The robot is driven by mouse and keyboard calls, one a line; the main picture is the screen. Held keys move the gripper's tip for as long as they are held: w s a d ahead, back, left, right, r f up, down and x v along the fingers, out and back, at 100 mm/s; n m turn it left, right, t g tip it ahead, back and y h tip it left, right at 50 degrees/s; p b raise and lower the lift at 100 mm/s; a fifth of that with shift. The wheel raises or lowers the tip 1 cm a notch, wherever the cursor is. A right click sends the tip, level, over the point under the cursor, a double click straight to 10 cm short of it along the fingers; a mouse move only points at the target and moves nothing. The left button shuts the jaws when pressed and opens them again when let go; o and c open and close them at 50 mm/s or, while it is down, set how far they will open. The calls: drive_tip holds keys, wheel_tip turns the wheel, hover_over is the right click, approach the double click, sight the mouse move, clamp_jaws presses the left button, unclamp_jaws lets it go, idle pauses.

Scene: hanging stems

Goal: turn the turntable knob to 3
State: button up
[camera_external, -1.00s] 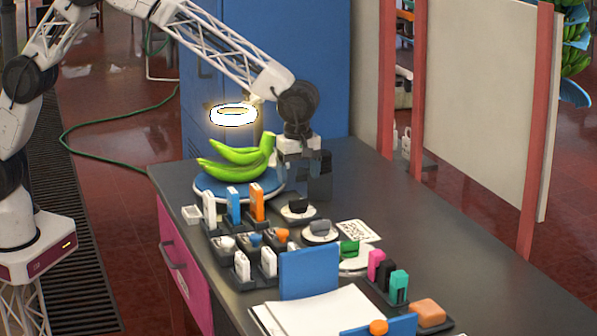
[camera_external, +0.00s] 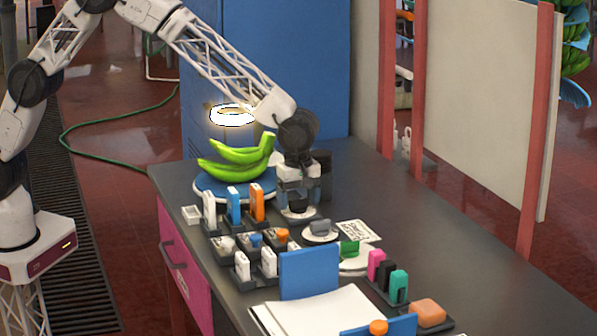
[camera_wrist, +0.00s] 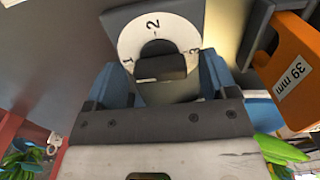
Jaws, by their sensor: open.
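My gripper (camera_external: 297,211) points down over the dial beside the banana turntable (camera_external: 226,190). In the wrist view, the white dial plate (camera_wrist: 128,41) shows the numbers 1, 2 and 3. A dark knob (camera_wrist: 160,67) stands at its middle, between the two open fingers of my gripper (camera_wrist: 160,80). I cannot tell if the fingers touch it, nor which number it points to. In the external view the gripper hides most of this knob; part of the pale dial plate (camera_external: 299,219) shows below it. Green bananas (camera_external: 235,165) lie on the blue turntable.
A grey knob (camera_external: 320,226) and a green knob (camera_external: 349,249) stand on dials nearby. An orange gauge (camera_external: 257,203), marked 39 mm in the wrist view (camera_wrist: 293,75), stands left of the gripper. The grey table's right side (camera_external: 430,225) is clear.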

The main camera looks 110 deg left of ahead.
drive_tip(key=shift+c, duration=0.4)
drive_tip(key=c, duration=0.9)
drive_tip(key=shift+o, duration=0.3)
